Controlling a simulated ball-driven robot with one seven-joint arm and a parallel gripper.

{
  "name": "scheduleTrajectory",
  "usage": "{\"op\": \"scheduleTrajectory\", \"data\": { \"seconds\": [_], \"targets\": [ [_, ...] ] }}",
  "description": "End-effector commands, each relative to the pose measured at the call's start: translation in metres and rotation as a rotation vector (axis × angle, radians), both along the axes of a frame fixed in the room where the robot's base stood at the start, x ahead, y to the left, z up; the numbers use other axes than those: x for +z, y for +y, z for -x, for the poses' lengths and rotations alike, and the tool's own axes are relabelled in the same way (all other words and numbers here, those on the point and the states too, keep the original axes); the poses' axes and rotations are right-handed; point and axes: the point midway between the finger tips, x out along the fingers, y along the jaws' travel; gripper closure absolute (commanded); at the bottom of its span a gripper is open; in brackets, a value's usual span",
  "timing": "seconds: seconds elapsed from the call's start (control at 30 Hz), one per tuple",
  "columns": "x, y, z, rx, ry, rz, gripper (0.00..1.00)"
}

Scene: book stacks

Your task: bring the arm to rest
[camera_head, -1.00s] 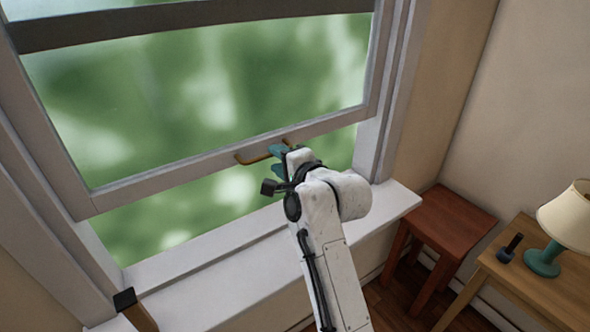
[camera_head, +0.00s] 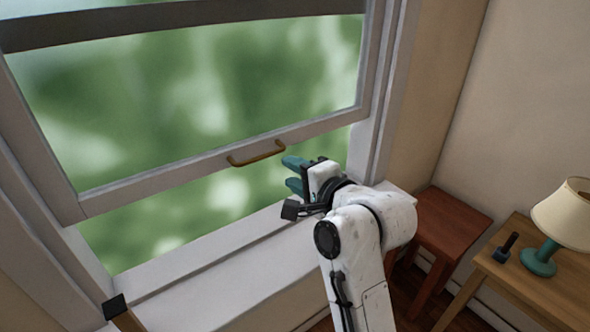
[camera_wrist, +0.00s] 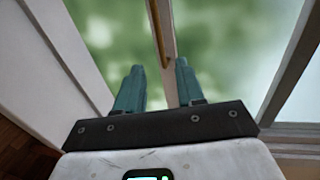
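My gripper (camera_head: 291,175) is in front of the window at the right, just below and right of the brass handle (camera_head: 256,153) on the lower rail of the raised sash (camera_head: 190,170). Its two teal fingers are apart with nothing between them. In the wrist view my gripper (camera_wrist: 160,82) is open, and the handle (camera_wrist: 158,35) lies beyond the fingertips, apart from them. My white arm reaches up from the bottom right of the head view. The sash stands partly raised, with a gap between its lower rail and the sill (camera_head: 190,268).
A reddish wooden stool (camera_head: 450,222) stands right of the window. Beside it a wooden table (camera_head: 535,290) holds a lamp (camera_head: 565,215) and a small dark-handled object (camera_head: 506,248). A black-topped wooden piece (camera_head: 116,306) is at the sill's left end.

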Motion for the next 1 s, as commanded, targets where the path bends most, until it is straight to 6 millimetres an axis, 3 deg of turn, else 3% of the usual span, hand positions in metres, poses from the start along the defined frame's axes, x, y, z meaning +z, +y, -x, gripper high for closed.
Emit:
{"op": "scheduleTrajectory", "data": {
  "seconds": [0.07, 0.17, 0.37, 0.57, 0.7, 0.9, 1.0],
  "targets": [
    [-0.008, -0.005, 0.002, -0.002, 0.007, 0.021, 0.62],
    [-0.036, -0.021, 0.012, -0.007, 0.027, 0.109, 0.62],
    [-0.132, -0.086, 0.065, 0.014, 0.120, 0.444, 0.62],
    [-0.219, -0.154, 0.149, 0.122, 0.258, 0.781, 0.62],
    [-0.266, -0.197, 0.224, 0.248, 0.373, 0.980, 0.62],
    [-0.306, -0.241, 0.335, 0.486, 0.533, 1.177, 0.62],
    [-0.314, -0.253, 0.377, 0.589, 0.588, 1.227, 0.62]
  ]
}}
